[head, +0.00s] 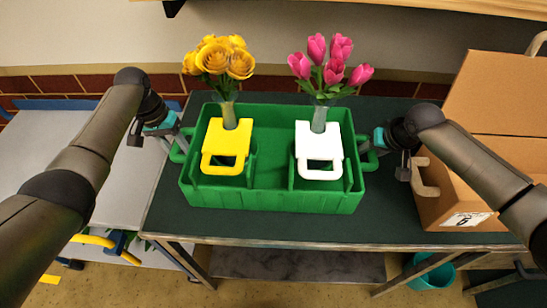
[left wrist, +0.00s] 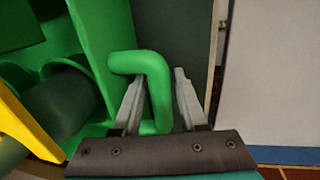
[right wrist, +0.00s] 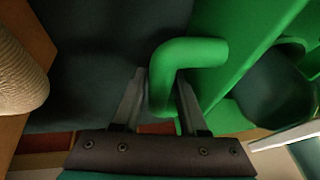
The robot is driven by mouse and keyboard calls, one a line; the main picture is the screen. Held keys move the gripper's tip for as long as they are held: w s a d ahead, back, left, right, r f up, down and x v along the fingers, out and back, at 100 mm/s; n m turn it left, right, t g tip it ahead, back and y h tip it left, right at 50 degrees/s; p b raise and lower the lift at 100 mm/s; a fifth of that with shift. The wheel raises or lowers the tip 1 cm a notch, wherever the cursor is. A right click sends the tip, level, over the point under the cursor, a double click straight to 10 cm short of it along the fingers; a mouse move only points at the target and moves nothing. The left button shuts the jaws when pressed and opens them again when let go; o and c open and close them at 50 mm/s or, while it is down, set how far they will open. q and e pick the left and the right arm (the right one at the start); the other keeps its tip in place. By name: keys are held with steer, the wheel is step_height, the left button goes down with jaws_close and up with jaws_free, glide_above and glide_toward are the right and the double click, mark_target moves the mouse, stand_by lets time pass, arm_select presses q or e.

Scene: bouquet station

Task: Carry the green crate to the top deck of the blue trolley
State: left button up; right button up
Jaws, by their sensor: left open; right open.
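The green crate (head: 270,197) sits on the dark green table top. It holds a yellow holder (head: 227,140) with yellow flowers (head: 218,58) and a white holder (head: 318,145) with pink tulips (head: 330,62). My left gripper (head: 178,137) is at the crate's left handle (left wrist: 155,75), its open fingers on either side of it. My right gripper (head: 372,145) is at the right handle (right wrist: 165,75), also open with a finger on each side. The blue trolley (head: 110,130) stands at the left, its grey top deck partly hidden by my left arm.
A cardboard box (head: 455,195) with a handle stands on the table (head: 290,225) to the right, close to my right arm. A teal bin (head: 432,272) is below the table. The visible part of the trolley deck is clear.

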arm_select(q)
steer(key=shift+d+f, duration=0.15)
steer(key=shift+f, duration=0.65)
arm_select(e)
steer(key=shift+x, duration=0.8)
arm_select(q)
jaws_close()
arm_select(e)
jaws_close()
arm_select(q)
steer(key=shift+w+r, duration=0.2)
steer(key=shift+r, duration=0.05)
arm_select(e)
steer(key=shift+w+r, duration=0.25)
